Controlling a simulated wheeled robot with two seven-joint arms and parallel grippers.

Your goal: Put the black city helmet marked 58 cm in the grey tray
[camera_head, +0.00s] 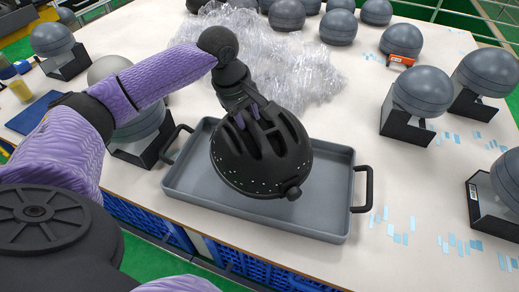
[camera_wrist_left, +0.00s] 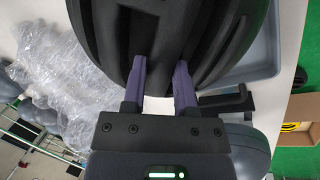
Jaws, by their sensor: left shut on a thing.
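A black vented helmet (camera_head: 262,158) is held over the grey tray (camera_head: 190,190) in the head view. My left gripper (camera_head: 248,112) is shut on it from above and behind. The helmet also fills the top of the left wrist view (camera_wrist_left: 215,45), where both purple fingers grip its shell at the vents. The tray has a raised rim and a black handle at each end; part of its floor is hidden by the helmet. I cannot tell whether the helmet touches the tray floor. No size mark is readable on the helmet. My right gripper is not in view.
Crumpled clear plastic wrap (camera_head: 285,62) lies behind the tray. Several grey headforms on black stands, such as one at the right (camera_head: 418,95), line the white table (camera_head: 345,125). One headform (camera_head: 140,130) stands close to the tray's left handle. Light blue strips lie at right.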

